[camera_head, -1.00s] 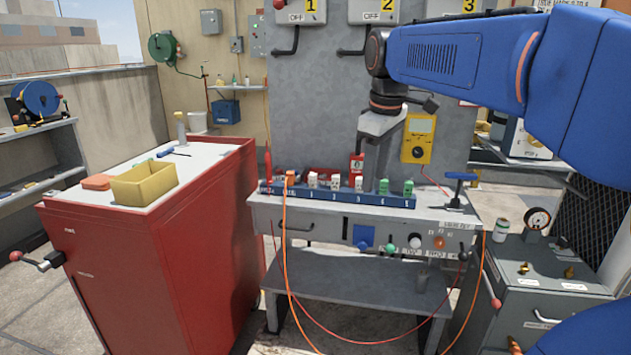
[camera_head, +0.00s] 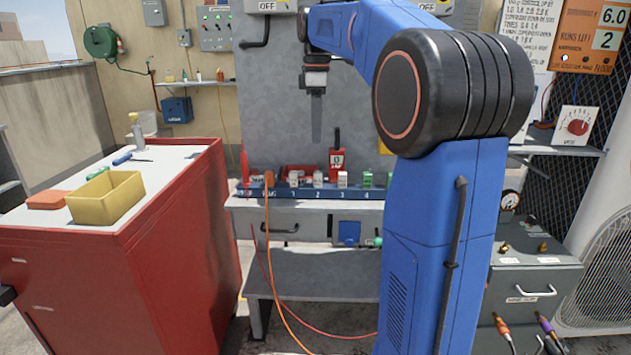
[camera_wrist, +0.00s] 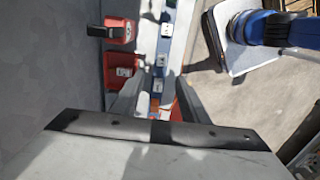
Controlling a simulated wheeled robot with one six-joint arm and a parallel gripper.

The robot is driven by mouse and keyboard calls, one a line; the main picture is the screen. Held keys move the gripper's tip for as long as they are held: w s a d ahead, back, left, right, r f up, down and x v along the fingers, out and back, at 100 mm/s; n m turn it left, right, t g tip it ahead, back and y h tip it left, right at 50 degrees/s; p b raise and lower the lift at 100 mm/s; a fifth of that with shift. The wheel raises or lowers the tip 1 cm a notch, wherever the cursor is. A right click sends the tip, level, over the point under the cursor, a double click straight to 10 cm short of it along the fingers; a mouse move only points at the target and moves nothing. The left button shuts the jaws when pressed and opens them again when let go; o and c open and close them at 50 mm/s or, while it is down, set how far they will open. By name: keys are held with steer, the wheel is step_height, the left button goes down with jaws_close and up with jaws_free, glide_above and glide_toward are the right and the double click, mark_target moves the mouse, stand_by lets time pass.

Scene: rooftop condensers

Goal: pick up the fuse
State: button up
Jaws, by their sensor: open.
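A blue rail (camera_head: 330,193) on the grey bench holds several small white blocks (camera_head: 318,178) and a green block (camera_head: 367,179). The fuse may be one of these small blocks, but I cannot tell which. My gripper (camera_head: 317,140) points down above the rail, clear of it and empty. In the wrist view my open gripper (camera_wrist: 158,84) has a finger on each side of a white block (camera_wrist: 157,86) seen below. The blue rail also shows there (camera_wrist: 165,45). The rail's right part is hidden behind my arm in the head view.
A red tag block (camera_head: 337,160) stands behind the rail, and a red probe (camera_head: 245,165) at its left end. An orange cable (camera_head: 268,240) hangs in front. A red cabinet (camera_head: 170,270) with a yellow bin (camera_head: 106,198) stands left.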

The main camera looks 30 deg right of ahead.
mark_target(318, 172)
step_height(318, 172, down, 9)
steer(key=shift+r, duration=0.2)
steer(key=shift+s+f, duration=0.15)
steer(key=shift+f, duration=1.2)
steer(key=shift+s+f, duration=0.15)
steer(key=shift+f, duration=1.2)
jaws_close()
